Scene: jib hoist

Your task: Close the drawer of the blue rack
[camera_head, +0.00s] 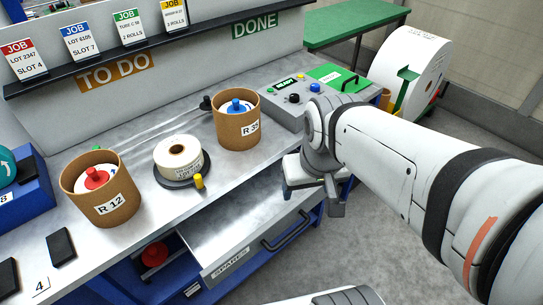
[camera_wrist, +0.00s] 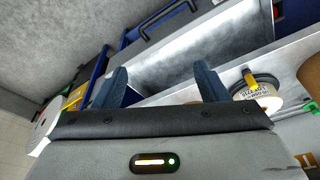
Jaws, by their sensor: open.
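The blue rack (camera_head: 128,284) is the blue frame under the grey workbench. Its grey drawer (camera_head: 222,243), labelled SPARES, is pulled out from below the worktop. The drawer's black bar handle (camera_head: 287,231) is on its front. In the wrist view the drawer (camera_wrist: 185,62) shows beyond my fingers, with the handle (camera_wrist: 166,16) at the upper edge. My gripper (camera_head: 333,203) is to the right of the handle in the head view, near the bench edge. In the wrist view my gripper (camera_wrist: 160,84) has its two blue-grey fingers wide apart, with nothing held between them.
Cardboard tubs R 12 (camera_head: 105,203) and R 35 (camera_head: 238,133) and a white label roll (camera_head: 178,156) stand on the worktop near its front edge. A grey control box (camera_head: 295,101) stands at the right end. A large white roll (camera_head: 408,66) stands beyond. Grey floor is clear in front.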

